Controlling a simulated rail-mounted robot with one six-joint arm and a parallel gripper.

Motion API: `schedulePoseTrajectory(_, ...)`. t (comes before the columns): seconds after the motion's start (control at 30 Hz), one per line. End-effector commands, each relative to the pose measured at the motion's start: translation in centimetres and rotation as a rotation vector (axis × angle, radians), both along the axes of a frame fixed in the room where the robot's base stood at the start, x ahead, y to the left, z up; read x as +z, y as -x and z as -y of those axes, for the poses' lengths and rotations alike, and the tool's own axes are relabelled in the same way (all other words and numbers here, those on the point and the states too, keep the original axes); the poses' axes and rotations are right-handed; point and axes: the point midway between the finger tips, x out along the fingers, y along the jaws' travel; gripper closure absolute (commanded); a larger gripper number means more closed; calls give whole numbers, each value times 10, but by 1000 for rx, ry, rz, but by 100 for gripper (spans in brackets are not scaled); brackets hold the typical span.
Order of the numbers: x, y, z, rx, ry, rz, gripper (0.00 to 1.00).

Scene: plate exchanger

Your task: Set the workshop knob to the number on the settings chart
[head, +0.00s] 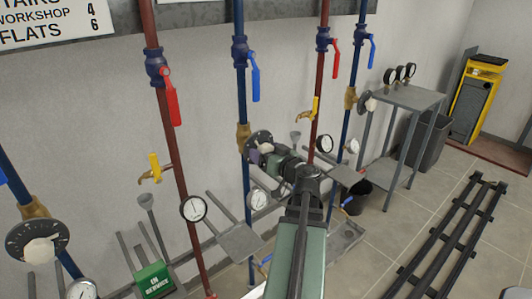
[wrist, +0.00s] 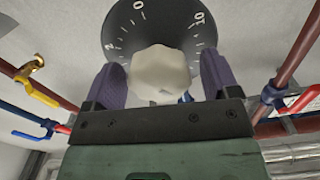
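The settings chart (head: 45,20) is at the top left of the head view, partly cut off; it reads WORKSHOP 4 and FLATS 6. My gripper (head: 262,152) is at the middle dial (head: 259,137), largely covering its knob in the head view. In the wrist view, the pale faceted knob (wrist: 160,73) sits on a dark dial (wrist: 120,30) marked 2, 0 and 10. My gripper's purple fingers (wrist: 163,78) stand on either side of the knob, with a small gap at the right. The knob's pointer mark is not clear. No workshop label shows on the dial.
Another dial (head: 37,243) is at the lower left, and a third (head: 366,101) is at the right. Red and blue pipes with valve levers (head: 173,100) run down the wall. Gauges (head: 193,208) and a green IN SERVICE sign (head: 154,281) stand low nearby.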

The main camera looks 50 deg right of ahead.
Motion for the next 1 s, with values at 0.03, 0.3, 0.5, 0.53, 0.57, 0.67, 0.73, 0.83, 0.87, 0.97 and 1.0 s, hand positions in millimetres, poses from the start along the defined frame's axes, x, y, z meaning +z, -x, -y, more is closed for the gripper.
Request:
schedulePoseTrajectory(0.03,0,0,0,0,0,0,27)
schedulePoseTrajectory(0.3,0,0,0,0,0,0,67)
schedulePoseTrajectory(0.5,0,0,0,0,-10,3,67)
schedulePoseTrajectory(0.53,0,0,0,0,-14,4,67)
schedulePoseTrajectory(0.57,0,0,0,0,-19,5,67)
schedulePoseTrajectory(0.67,0,0,0,0,-49,13,67)
schedulePoseTrajectory(0.73,0,0,0,0,-79,20,67)
schedulePoseTrajectory(0.83,0,0,0,1,-137,36,67)
schedulePoseTrajectory(0.87,0,0,0,1,-158,42,67)
schedulePoseTrajectory(0.97,0,0,0,1,-234,62,67)
schedulePoseTrajectory(1.0,0,0,0,1,-268,72,67)
